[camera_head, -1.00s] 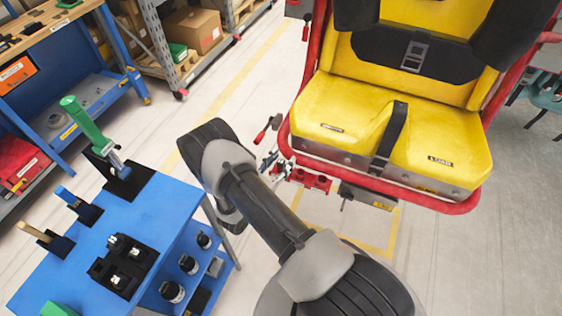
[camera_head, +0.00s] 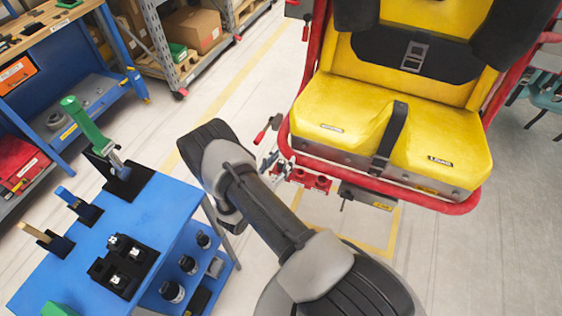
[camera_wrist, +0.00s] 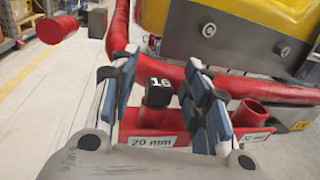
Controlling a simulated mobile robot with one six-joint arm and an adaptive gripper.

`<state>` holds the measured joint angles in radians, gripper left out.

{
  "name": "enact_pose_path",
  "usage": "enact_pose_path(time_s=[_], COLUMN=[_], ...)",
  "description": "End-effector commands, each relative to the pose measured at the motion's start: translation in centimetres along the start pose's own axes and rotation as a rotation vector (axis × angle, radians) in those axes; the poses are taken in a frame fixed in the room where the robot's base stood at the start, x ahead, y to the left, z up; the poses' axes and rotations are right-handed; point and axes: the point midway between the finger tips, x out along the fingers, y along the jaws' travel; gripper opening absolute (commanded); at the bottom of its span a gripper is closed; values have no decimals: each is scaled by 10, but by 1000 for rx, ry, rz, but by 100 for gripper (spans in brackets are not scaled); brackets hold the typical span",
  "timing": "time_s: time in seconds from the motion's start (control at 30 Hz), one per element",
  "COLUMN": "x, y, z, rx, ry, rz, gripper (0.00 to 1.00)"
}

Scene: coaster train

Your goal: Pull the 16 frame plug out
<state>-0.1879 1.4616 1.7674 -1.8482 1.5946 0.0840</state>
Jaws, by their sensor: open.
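The plug (camera_wrist: 159,92) is a black block with a white 16 on top. It stands in a red holder (camera_wrist: 143,120) with a "20 mm" label on its front. My gripper (camera_wrist: 158,84) is open, with one blue-padded finger on each side of the plug in the wrist view. I see a gap on both sides; whether the pads are level with it in depth, I cannot tell. In the head view my gripper (camera_head: 272,165) is at the left end of the red holder (camera_head: 312,180), below the yellow seat; the plug cannot be made out there.
A red open tube (camera_wrist: 251,113) stands right of the plug. The red seat-frame bar (camera_wrist: 265,92) runs close behind my fingers. A red-handled lever (camera_wrist: 60,28) sticks out at upper left. The yellow seat (camera_head: 390,135) overhangs. A blue tool cart (camera_head: 150,220) stands left.

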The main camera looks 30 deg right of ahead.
Motion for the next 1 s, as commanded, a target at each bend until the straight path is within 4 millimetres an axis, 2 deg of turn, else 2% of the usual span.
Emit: enact_pose_path(time_s=[0.3,0.47,1.0], x=[-1,-12,-116], y=[0,1,1], z=[0,0,1], rx=[0,-1,0], ry=[0,1,0], rz=[0,4,6], gripper=[46,46,46])
